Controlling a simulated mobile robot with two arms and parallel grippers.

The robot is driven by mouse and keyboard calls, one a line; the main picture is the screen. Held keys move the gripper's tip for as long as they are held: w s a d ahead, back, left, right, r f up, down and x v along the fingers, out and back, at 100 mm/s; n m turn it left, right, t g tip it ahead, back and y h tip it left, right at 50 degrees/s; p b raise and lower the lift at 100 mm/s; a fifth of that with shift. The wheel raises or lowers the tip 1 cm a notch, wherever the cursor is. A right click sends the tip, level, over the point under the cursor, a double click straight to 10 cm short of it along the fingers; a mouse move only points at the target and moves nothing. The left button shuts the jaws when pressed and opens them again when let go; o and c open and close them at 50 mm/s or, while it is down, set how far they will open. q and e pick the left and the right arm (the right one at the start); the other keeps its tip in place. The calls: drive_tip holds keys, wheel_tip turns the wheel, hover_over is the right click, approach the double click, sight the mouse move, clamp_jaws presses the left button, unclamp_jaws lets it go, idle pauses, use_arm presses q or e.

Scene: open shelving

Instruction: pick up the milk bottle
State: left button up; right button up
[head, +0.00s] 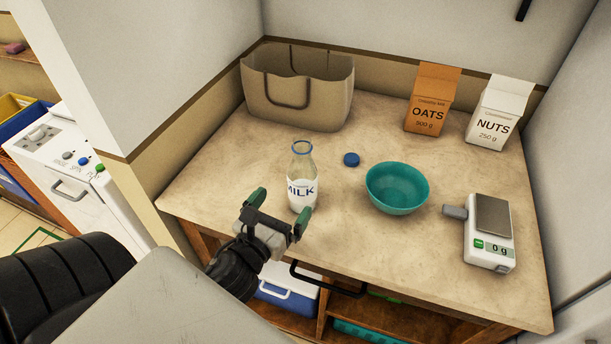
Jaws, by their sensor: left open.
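The milk bottle (302,180) is clear glass with a blue rim and a white MILK label. It stands upright and uncapped near the front edge of the counter. A round blue cap (351,159) lies on the counter to its right. My left gripper (280,208) is open and empty, just in front of and to the left of the bottle. Its green-tipped fingers are spread, and the right finger overlaps the bottle's lower part in the picture. I cannot tell whether it touches the bottle. My right gripper is not in view.
A teal bowl (397,188) stands right of the bottle, with a scale (489,235) farther right. A beige bag (300,92), an oats carton (432,98) and a nuts carton (498,112) stand along the back. The counter's middle (250,160) left of the bottle is clear.

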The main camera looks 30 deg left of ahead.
sight(296, 189)
use_arm(q)
drive_tip(key=w, duration=0.2)
drive_tip(key=shift+w+a+r, duration=0.1)
drive_tip(key=shift+w+a, duration=0.05)
drive_tip(key=shift+w, duration=0.2)
drive_tip(key=w+p, duration=0.2)
drive_tip(key=w, duration=0.3)
drive_tip(key=shift+r, duration=0.2)
drive_tip(key=shift+w+f, duration=0.1)
drive_tip(key=shift+w, duration=0.05)
drive_tip(key=shift+c, duration=0.9)
drive_tip(key=c, duration=1.1)
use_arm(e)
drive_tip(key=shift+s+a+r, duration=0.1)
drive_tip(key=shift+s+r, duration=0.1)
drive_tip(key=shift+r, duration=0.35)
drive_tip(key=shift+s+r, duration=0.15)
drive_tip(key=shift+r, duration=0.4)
use_arm(q)
drive_tip(key=shift+o, duration=0.2)
drive_tip(key=shift+r, duration=0.2)
